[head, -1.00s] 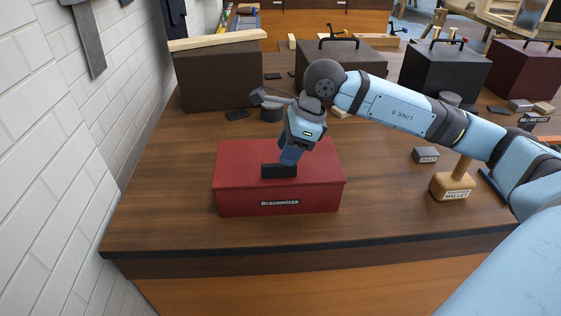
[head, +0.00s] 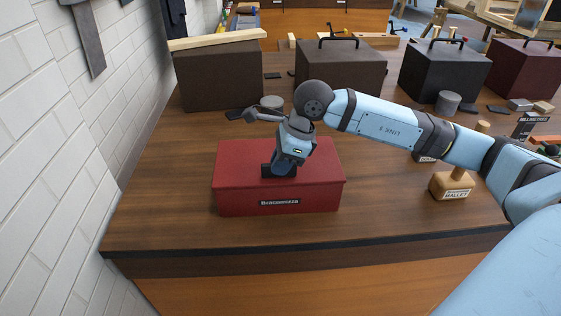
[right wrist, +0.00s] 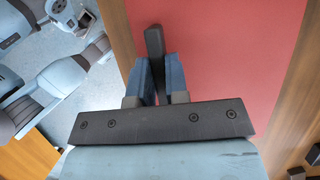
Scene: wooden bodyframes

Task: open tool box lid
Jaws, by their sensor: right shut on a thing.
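The red tool box (head: 240,195) sits on the wooden workbench in the head view, with its name label facing the front. Its lid (head: 235,160) lies flat and closed. A black handle (right wrist: 154,42) stands up from the lid's top. My right gripper (head: 281,172) reaches down onto the lid and is shut on this handle. In the right wrist view its two blue fingers (right wrist: 157,72) stand on either side of the handle. The gripper hides part of the handle in the head view. My left gripper is not in view.
A wooden mallet (head: 452,185) stands to the right, under my right arm. Dark boxes (head: 217,80) line the back of the bench, with a grey cylinder (head: 447,103) among them. A white brick wall (head: 60,170) borders the left. The bench front is clear.

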